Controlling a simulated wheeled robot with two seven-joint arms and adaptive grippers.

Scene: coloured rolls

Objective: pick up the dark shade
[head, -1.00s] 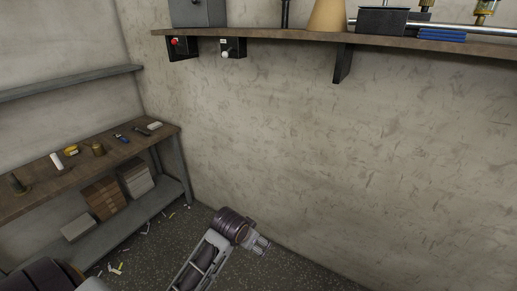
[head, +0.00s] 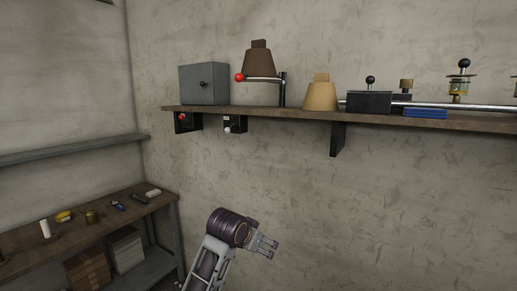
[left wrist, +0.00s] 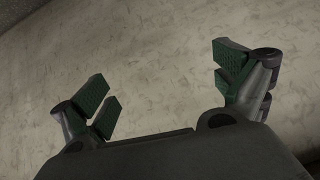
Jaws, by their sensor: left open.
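The dark shade (head: 258,63) is a dark brown tapered cone with a small block on top. In the head view it sits on a metal arm with a red ball end, held by a post above the wall shelf. A tan shade (head: 320,95) of like shape stands on the shelf to its right. My left gripper (head: 270,246) is low in front of the wall, below the shelf and well apart from the dark shade. In the left wrist view its green-padded fingers (left wrist: 160,85) are spread with only bare wall between them. My right gripper is not in view.
The wall shelf (head: 290,117) also holds a grey box (head: 204,84), a dark block (head: 369,102), a long metal rod and blue pieces (head: 425,113). A bracket (head: 337,139) hangs below it. A workbench (head: 120,217) with small items stands at left.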

